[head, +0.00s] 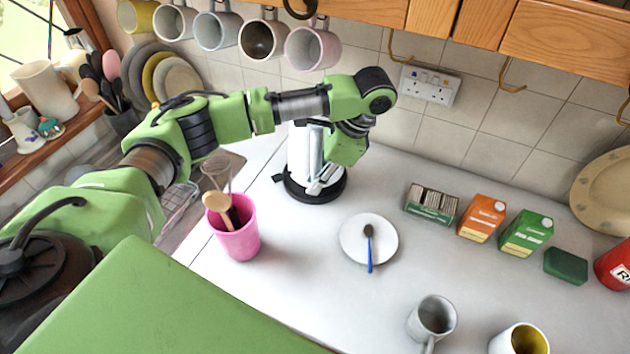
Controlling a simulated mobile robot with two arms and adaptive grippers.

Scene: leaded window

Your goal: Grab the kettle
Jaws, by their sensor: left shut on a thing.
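The white kettle (300,152) stands upright on its round black base (298,193) on the worktop, near the tiled wall. My left arm comes in from the left and bends down over it. My left gripper (325,178) is at the kettle's right side and is shut on it. The gripper and wrist hide part of the kettle's top and right side, so the exact grip on the handle is hard to see. My right gripper is out of view.
A pink utensil pot (240,238) stands left of the kettle. A white saucer (352,243) with a spoon lies in front. Tea boxes (482,217) stand to the right, mugs (437,315) at front right. Mugs (312,47) hang above. The worktop between is clear.

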